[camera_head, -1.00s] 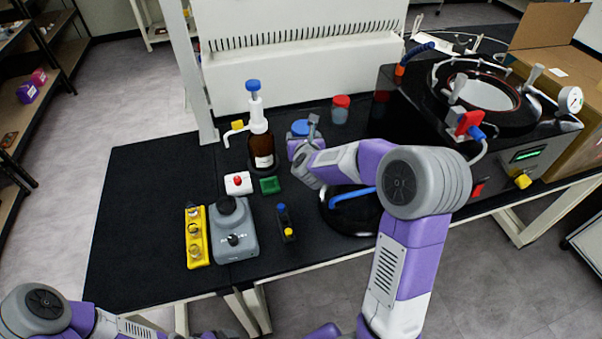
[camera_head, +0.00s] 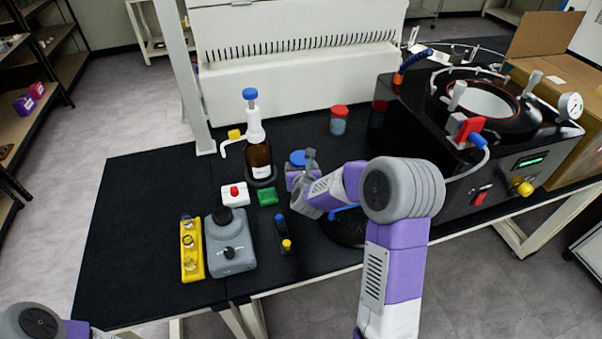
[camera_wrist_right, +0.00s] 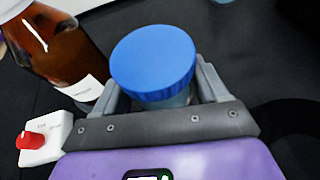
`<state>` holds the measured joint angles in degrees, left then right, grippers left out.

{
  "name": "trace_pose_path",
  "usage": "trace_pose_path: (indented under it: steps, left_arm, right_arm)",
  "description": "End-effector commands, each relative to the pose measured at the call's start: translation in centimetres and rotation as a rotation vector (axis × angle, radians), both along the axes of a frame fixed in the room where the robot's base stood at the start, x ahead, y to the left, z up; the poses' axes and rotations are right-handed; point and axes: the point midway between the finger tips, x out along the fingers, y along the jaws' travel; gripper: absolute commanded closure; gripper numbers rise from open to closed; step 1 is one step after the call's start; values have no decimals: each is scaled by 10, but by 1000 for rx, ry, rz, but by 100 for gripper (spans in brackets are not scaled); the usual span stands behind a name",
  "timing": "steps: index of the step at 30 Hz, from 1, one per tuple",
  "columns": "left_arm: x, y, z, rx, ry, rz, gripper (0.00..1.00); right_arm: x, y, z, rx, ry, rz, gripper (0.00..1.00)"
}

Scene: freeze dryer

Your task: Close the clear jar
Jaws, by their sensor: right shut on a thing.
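A small clear jar (camera_wrist_right: 165,100) with a blue lid (camera_wrist_right: 153,60) stands on the black bench. The lid sits on top of the jar and looks level. My right gripper (camera_head: 299,172) is shut on this jar, with one finger on each side just under or at the lid's edge; I cannot tell whether they press the lid or the body. In the head view the blue lid (camera_head: 298,158) shows above my gripper, which hides most of the jar. My left gripper is out of view; only part of that arm shows at bottom left.
A brown bottle (camera_head: 258,160) with a pump top stands left of the jar. A red-lidded jar (camera_head: 339,121) stands behind it. The freeze dryer (camera_head: 455,140) is at right.

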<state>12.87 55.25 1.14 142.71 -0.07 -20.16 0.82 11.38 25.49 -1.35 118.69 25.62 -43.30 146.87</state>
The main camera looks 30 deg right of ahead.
Motion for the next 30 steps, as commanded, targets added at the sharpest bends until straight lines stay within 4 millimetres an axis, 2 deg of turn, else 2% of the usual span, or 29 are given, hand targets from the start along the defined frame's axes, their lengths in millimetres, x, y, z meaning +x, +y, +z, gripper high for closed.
trace_pose_path:
  steps: [1, 3, 16, 17, 21, 30]
  left_arm:
    - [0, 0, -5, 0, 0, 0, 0]
    - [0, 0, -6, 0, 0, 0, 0]
    - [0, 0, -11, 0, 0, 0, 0]
    - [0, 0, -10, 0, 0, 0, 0]
    - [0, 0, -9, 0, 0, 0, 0]
    - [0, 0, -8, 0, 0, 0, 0]
  right_arm:
    - [0, 0, -11, -2, 1, 1, 100]
    - [0, 0, -18, -1, 0, 0, 100]
    - [0, 0, -21, 0, -2, 0, 100]
    - [0, 0, -21, 0, 1, 0, 22]
    - [0, 0, -20, 0, 0, 0, 2]
    - [0, 0, -19, 0, 0, 0, 2]
